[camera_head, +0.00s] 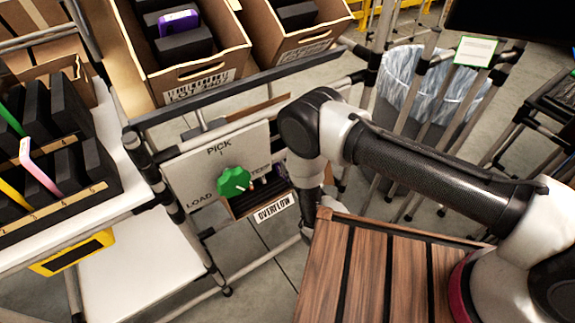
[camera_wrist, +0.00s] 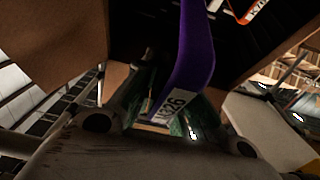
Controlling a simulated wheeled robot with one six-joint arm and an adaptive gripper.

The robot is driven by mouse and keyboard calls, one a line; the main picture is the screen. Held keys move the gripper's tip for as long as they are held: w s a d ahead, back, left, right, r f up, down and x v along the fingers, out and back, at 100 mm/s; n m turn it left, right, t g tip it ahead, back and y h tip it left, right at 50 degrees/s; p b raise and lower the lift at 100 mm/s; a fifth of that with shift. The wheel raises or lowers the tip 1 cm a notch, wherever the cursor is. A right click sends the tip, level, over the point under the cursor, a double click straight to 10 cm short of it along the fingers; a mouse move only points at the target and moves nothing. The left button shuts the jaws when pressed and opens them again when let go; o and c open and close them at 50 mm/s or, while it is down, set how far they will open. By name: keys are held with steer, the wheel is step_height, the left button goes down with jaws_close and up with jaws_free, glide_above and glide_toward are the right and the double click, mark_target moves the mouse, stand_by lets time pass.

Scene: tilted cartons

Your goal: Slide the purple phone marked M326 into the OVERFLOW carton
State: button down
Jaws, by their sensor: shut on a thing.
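My gripper (camera_wrist: 172,98) is shut on a purple phone (camera_wrist: 196,50) in the wrist view. The label near its gripped end reads "326", with the first character hard to make out. The phone stretches away from the fingers towards a dark slotted interior between brown carton walls; I cannot tell whether its far end is inside. In the head view the OVERFLOW carton (camera_head: 273,209) sits low behind a white sign, its label facing out. My arm reaches down beside its right side; the fingers and held phone are hidden there.
An orange-edged phone (camera_wrist: 243,10) shows in the dark interior. Another purple phone (camera_head: 178,22) lies in an upper carton (camera_head: 205,75). A sign with a green knob (camera_head: 233,182) stands close to OVERFLOW. A slatted wooden top (camera_head: 375,270) is at right, a phone rack (camera_head: 60,195) at left.

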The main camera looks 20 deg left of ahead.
mark_target(279, 164)
steer(key=shift+w+a+f, duration=1.05)
steer(key=shift+a, duration=0.15)
steer(key=shift+f, duration=0.4)
steer(key=shift+f, duration=0.1)
steer(key=shift+w+a+f, duration=0.1)
steer(key=shift+w+a, duration=0.1)
steer(key=shift+a, duration=0.05)
steer(key=shift+w+a+f, duration=0.1)
steer(key=shift+a, duration=0.05)
steer(key=shift+w+a+f, duration=0.45)
steer(key=shift+w+a, duration=0.2)
steer(key=shift+a, duration=0.15)
steer(key=shift+w, duration=0.1)
stand_by(0.5)
steer(key=shift+w+a+f, duration=0.6)
steer(key=shift+w+a, duration=0.15)
steer(key=shift+a, duration=0.2)
